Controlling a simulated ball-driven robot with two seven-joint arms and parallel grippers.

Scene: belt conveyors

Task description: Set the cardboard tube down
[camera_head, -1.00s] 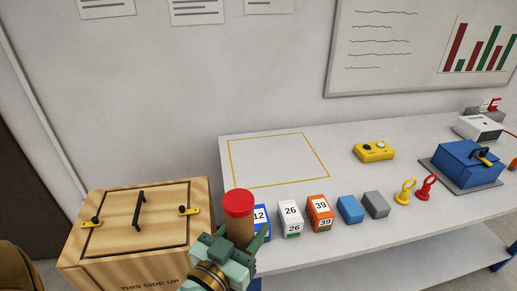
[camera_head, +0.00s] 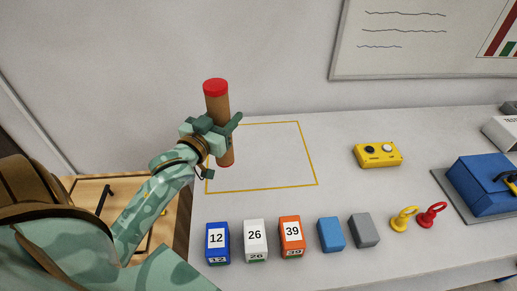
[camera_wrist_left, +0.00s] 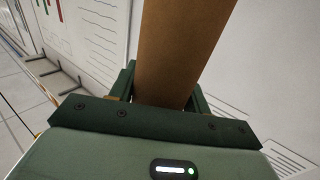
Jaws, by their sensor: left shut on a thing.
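The cardboard tube (camera_head: 224,151) is brown with a red cap on top. It stands nearly upright in my left gripper (camera_head: 222,124), which is shut around its middle. In the head view its lower end overlaps the left part of the yellow outlined rectangle (camera_head: 316,158) on the table; whether it touches the surface I cannot tell. In the left wrist view the tube (camera_wrist_left: 183,50) runs up between the fingers (camera_wrist_left: 160,92). My right gripper is not in view.
A row of numbered boxes (camera_head: 254,240), a blue block (camera_head: 331,234) and a grey block (camera_head: 364,230) stands along the table front. A yellow control box (camera_head: 378,154) sits right of the outline. A wooden crate (camera_head: 90,200) stands left of the table. The outlined area is otherwise clear.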

